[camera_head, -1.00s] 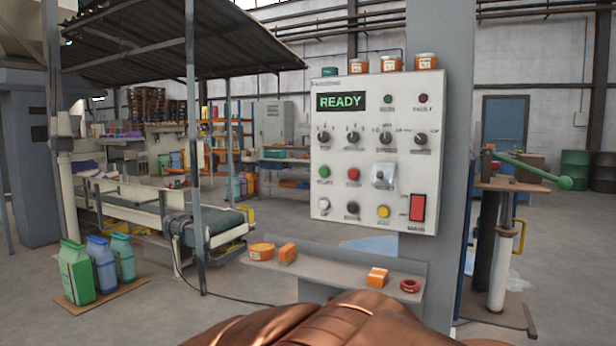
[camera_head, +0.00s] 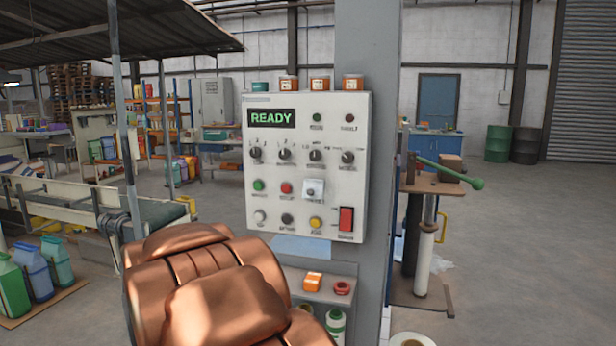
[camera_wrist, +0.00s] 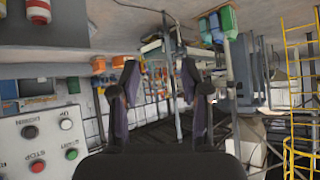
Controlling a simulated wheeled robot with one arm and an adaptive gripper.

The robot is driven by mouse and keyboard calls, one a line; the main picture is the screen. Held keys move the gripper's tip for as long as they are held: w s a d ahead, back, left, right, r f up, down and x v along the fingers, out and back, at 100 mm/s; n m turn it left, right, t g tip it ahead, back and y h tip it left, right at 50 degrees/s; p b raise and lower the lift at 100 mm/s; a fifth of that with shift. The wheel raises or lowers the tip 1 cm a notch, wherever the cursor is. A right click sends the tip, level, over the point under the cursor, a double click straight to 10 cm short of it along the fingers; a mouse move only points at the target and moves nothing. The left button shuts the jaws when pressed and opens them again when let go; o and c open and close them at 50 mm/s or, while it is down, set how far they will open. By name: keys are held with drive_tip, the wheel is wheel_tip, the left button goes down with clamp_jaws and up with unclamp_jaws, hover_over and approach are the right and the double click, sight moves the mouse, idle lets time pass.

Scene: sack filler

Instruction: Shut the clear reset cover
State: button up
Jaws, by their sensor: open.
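The clear reset cover (camera_head: 313,189) is on the white control panel (camera_head: 333,135), in the middle row of controls, right of the red button. It looks like a small pale, see-through box over a button; I cannot tell for certain whether it is raised or down. My gripper (camera_wrist: 158,85) shows in the wrist view with its two dark fingers apart and nothing between them. The wrist view shows part of the panel (camera_wrist: 50,115) upside down at the left, with the cover out of sight. In the head view my copper-coloured arm hides the gripper.
Below the panel a shelf (camera_head: 347,268) holds an orange box (camera_head: 312,281) and a red ring (camera_head: 342,288). Several orange containers stand on the panel's top. A green-handled lever stand (camera_head: 430,182) is at the right. A grey post (camera_head: 368,60) stands behind the panel.

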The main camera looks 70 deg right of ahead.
drive_tip(key=s+d+r+m+h+p, duration=0.35)
drive_tip(key=d+r, duration=0.45)
drive_tip(key=d, duration=0.4)
drive_tip(key=m+g+h+p, duration=0.5)
drive_tip(key=g+h, duration=0.1)
drive_tip(key=h, duration=0.3)
approach(310, 193)
drive_tip(key=shift+w+d+r+p, duration=0.15)
drive_tip(key=shift+d+p, duration=0.2)
drive_tip(key=shift+d, duration=0.85)
drive_tip(key=shift+w+d+r+p, duration=0.1)
drive_tip(key=shift+w+d+p, duration=0.2)
drive_tip(key=shift+d, duration=0.85)
drive_tip(key=shift+w+d+r+p, duration=0.1)
drive_tip(key=shift+d+p, duration=0.3)
drive_tip(key=shift+d, duration=0.8)
drive_tip(key=shift+d+f, duration=0.25)
drive_tip(key=shift+d, duration=0.4)
drive_tip(key=shift+c, duration=0.2)
clamp_jaws()
